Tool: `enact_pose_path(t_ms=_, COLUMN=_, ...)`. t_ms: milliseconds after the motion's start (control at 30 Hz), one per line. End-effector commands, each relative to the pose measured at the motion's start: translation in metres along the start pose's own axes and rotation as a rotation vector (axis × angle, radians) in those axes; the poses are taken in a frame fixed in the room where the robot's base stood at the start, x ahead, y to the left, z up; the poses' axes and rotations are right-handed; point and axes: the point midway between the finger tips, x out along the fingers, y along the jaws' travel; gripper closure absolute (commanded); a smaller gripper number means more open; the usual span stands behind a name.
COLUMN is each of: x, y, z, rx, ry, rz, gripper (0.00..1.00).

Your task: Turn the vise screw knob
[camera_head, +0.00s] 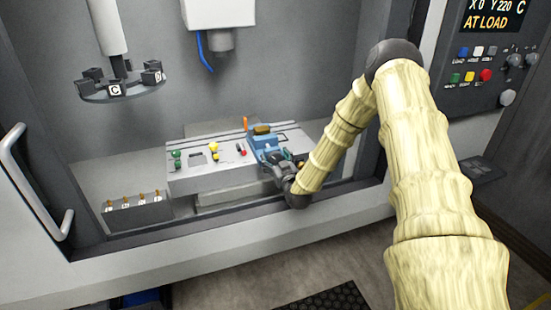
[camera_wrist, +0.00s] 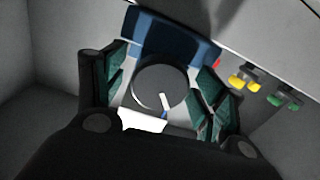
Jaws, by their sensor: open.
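The blue vise (camera_head: 262,138) stands on the grey slotted table inside the booth, with a brownish block (camera_head: 262,129) at its top. In the wrist view its blue body (camera_wrist: 175,38) lies just beyond the round dark screw knob (camera_wrist: 152,78), which has a white pointer line. My gripper (camera_head: 279,166) is at the near side of the vise. In the wrist view my gripper (camera_wrist: 162,80) is open, with its green-padded fingers on either side of the knob. I cannot tell whether either pad touches it. In the head view the gripper hides the knob.
The table (camera_head: 205,180) also carries green, yellow and red knobs left of the vise. A tool carousel (camera_head: 120,92) hangs at upper left, above a small rack (camera_head: 137,212). A white spindle head (camera_head: 215,15) hangs above. The booth's front sill (camera_head: 230,225) runs below my arm.

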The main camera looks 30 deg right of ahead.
Motion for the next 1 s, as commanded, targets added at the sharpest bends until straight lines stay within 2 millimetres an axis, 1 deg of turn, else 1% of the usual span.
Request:
enact_pose_path(t_ms=167, x=-0.0001, y=-0.0001, z=0.0002, rx=0.000, ry=0.000, rz=0.000, gripper=0.29)
enact_pose_path(t_ms=200, x=-0.0001, y=-0.0001, z=0.0002, rx=0.000, ry=0.000, rz=0.000, gripper=0.33)
enact_pose_path(t_ms=267, x=-0.0001, y=-0.0001, z=0.0002, rx=0.000, ry=0.000, rz=0.000, gripper=0.44)
enact_pose_path(t_ms=300, x=-0.0002, y=-0.0001, z=0.0002, rx=0.000, ry=0.000, rz=0.000, gripper=0.51)
enact_pose_path(t_ms=433, x=-0.0002, y=-0.0001, z=0.0001, rx=0.000, ry=0.000, rz=0.000, gripper=0.75)
enact_pose_path(t_ms=767, x=-0.0002, y=0.0001, z=0.0016, rx=0.033, ry=0.000, rz=0.000, gripper=0.75)
enact_pose_path(t_ms=1000, x=-0.0005, y=0.0002, z=0.0044, rx=0.162, ry=0.000, rz=0.001, gripper=0.75)
